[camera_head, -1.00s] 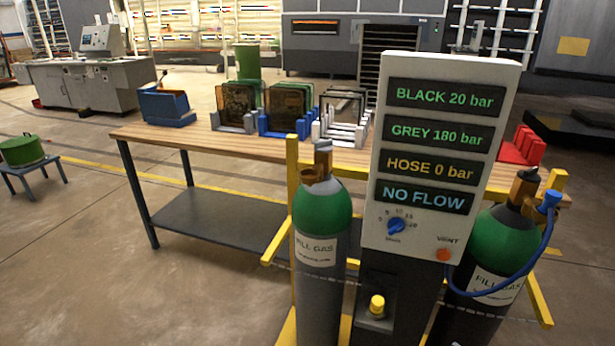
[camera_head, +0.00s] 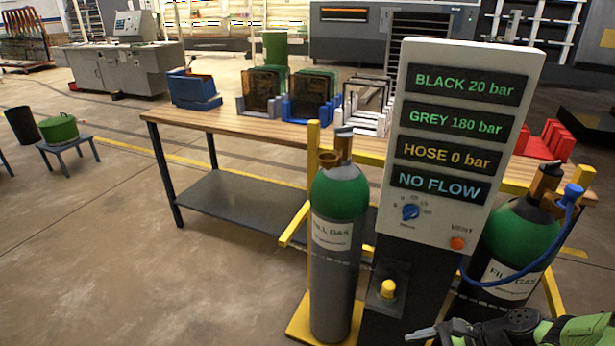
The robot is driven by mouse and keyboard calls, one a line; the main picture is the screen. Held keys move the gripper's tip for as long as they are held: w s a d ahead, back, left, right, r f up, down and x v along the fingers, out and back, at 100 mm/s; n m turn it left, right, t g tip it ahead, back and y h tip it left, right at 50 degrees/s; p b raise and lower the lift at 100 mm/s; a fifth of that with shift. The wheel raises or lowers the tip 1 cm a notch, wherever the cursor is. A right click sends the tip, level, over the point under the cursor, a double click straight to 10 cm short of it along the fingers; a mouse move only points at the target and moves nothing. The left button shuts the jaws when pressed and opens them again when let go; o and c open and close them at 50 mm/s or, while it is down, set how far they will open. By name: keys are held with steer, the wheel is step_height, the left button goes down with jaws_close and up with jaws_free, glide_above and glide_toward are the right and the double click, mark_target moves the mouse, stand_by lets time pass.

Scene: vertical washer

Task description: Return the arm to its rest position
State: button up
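My gripper (camera_head: 425,334) shows at the bottom right edge of the head view, in front of the gas panel's dark stand. Only its dark end and a bit of my green arm are in the picture. The fingers are too small and cut off to tell whether they are open or shut. I see nothing held in it. The gas panel (camera_head: 458,215) reads BLACK 20 bar, GREY 180 bar, HOSE 0 bar and NO FLOW. It has a blue knob (camera_head: 410,212), an orange vent button (camera_head: 457,243) and a yellow button (camera_head: 388,288).
A green-topped grey cylinder (camera_head: 338,260) stands left of the panel, and a green-topped black one (camera_head: 508,245) with a blue hose stands right. A yellow frame (camera_head: 300,225) surrounds them. Behind is a wooden workbench (camera_head: 225,122) with racks.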

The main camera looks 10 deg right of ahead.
steer(key=s+a+r+n+t+h, duration=0.1)
steer(key=s+a+r+n+h, duration=0.3)
steer(key=a+r+n, duration=0.5)
steer(key=s+a+r+n+h, duration=0.5)
steer(key=a+r+n, duration=0.1)
steer(key=r+n, duration=0.45)
step_height(320, 180, up, 14)
steer(key=p, duration=1.3)
steer(key=shift+a+p, duration=0.15)
steer(key=shift+p, duration=0.25)
steer(key=shift+f+m, duration=0.1)
steer(key=shift+m, duration=0.15)
